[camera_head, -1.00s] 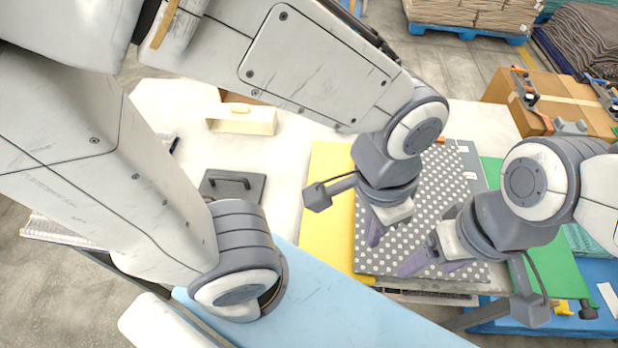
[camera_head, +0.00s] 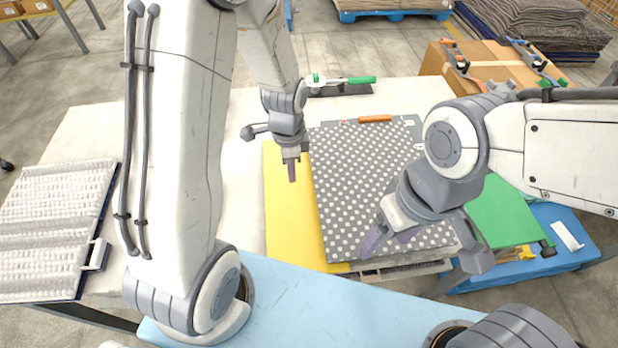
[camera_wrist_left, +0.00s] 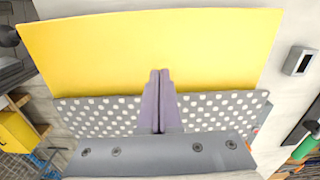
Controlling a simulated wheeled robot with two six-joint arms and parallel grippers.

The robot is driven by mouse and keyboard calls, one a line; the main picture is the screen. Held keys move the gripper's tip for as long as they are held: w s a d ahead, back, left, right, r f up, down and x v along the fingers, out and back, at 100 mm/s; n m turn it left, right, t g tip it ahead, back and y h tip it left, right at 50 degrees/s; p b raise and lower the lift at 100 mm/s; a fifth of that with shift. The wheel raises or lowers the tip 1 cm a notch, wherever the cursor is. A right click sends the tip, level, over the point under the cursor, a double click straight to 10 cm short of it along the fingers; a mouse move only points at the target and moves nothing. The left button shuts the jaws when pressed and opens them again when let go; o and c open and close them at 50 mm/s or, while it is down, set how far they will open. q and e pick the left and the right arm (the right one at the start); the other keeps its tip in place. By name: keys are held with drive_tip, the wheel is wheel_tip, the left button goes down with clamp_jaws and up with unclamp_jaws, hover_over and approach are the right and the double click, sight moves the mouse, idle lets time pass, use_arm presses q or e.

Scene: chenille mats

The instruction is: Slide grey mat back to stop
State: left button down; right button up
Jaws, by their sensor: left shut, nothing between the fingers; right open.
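The grey mat (camera_head: 360,190) with white dots lies on the table, beside and partly over a yellow sheet (camera_head: 290,225). Contact cannot be told. My right gripper (camera_head: 375,236) is open at the front part of the grey mat and hides some of it.
An orange bar (camera_head: 375,118) lies at the mat's back edge. Behind it is a green-handled tool (camera_head: 345,81) on a dark plate. A green mat (camera_head: 500,215) lies to the right, a white ribbed mat (camera_head: 45,225) at far left. The white table (camera_head: 240,180) is bare left of the yellow sheet.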

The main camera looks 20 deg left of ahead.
sight(316, 181)
use_arm(q)
wheel_tip(316, 181, down, 4)
drive_tip(key=shift+r, duration=0.1)
drive_tip(key=d, duration=0.1)
drive_tip(key=w+d+p, duration=0.1)
drive_tip(key=d, duration=0.1)
drive_tip(key=shift+w, duration=0.15)
drive_tip(key=shift+w+d+f, duration=0.2)
drive_tip(key=shift+d, duration=0.15)
drive_tip(key=shift+w+d+p, duration=0.2)
drive_tip(key=shift+w+d, duration=0.05)
drive_tip(key=shift+d, duration=0.25)
drive_tip(key=shift+w+d+p, duration=0.15)
drive_tip(key=shift+w+d, duration=0.1)
drive_tip(key=shift+d, duration=0.25)
drive_tip(key=shift+s+a, duration=0.1)
drive_tip(key=shift+a, duration=0.05)
